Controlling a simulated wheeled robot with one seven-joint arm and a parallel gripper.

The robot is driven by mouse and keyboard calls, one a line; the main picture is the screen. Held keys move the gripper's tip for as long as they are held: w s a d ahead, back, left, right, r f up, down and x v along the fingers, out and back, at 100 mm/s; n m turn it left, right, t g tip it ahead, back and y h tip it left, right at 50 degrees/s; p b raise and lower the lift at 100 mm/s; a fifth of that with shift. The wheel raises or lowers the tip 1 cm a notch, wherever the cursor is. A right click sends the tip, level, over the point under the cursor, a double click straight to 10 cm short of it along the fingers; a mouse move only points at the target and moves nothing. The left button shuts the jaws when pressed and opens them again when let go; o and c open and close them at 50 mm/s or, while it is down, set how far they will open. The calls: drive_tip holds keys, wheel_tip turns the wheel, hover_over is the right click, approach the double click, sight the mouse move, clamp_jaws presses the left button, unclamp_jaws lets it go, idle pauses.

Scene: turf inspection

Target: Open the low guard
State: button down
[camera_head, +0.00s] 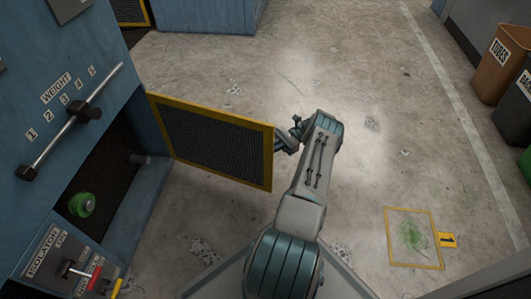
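The low guard (212,143) is a dark mesh panel in a yellow frame, on the side of the blue machine (62,120). It stands swung out from the machine, its left edge near the cabinet, with a dark opening (118,160) showing beside it. My gripper (284,138) is at the guard's right edge, close to its upper right corner. The fingertips are partly hidden behind the frame and my wrist, so I cannot tell whether they touch or grip it.
A yellow-framed floor square (391,240) with green bits lies right. Brown bin (500,62) stands far right. Middle floor is clear.

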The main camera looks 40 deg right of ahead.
drive_tip(key=shift+w+d, duration=0.2)
drive_tip(key=shift+w, duration=0.05)
idle(0.3)
drive_tip(key=c, duration=1.6)
unclamp_jaws()
drive_tip(key=shift+c, duration=0.2)
drive_tip(key=s+d+r+p, duration=0.5)
drive_tip(key=s+r+p, duration=0.1)
drive_tip(key=s+r, duration=0.4)
drive_tip(key=shift+s+r, duration=0.25)
drive_tip(key=shift+r, duration=0.2)
